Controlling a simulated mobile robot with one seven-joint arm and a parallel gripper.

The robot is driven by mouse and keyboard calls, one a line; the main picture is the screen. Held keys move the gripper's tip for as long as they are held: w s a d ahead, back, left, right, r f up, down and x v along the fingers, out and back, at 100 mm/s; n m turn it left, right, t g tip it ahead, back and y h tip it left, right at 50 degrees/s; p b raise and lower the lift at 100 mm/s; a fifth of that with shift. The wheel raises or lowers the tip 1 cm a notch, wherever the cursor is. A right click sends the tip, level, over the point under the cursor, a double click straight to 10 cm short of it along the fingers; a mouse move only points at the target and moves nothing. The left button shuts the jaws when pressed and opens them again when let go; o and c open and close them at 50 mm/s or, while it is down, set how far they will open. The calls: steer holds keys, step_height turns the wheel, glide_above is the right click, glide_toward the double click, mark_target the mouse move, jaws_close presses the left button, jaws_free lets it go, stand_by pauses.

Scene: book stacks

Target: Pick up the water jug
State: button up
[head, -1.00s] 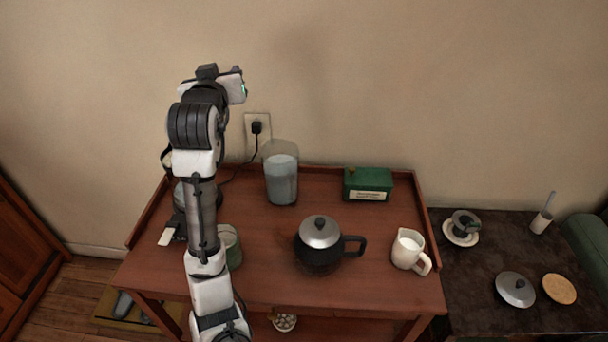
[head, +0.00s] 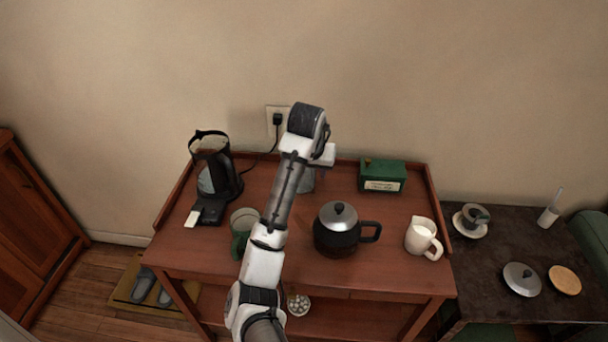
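The water jug (head: 307,181), a clear vessel with bluish water, stands at the back middle of the wooden table (head: 240,262). My forearm covers most of it in the head view; only a strip shows to the right of the arm. A white part of my gripper (head: 325,155) shows just above that strip. Its fingers are hidden behind my arm, so I cannot tell whether they are open or touch the jug.
A black teapot (head: 338,232), white milk pitcher (head: 421,236) and green box (head: 383,174) are to the right. A dark side table (head: 490,280) adjoins on the right.

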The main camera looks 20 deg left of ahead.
mark_target(312, 176)
steer(key=shift+p+x, duration=1.15)
steer(key=shift+x, duration=2.75)
steer(key=shift+w+a+r, duration=0.1)
jaws_close()
steer(key=shift+r, duration=0.15)
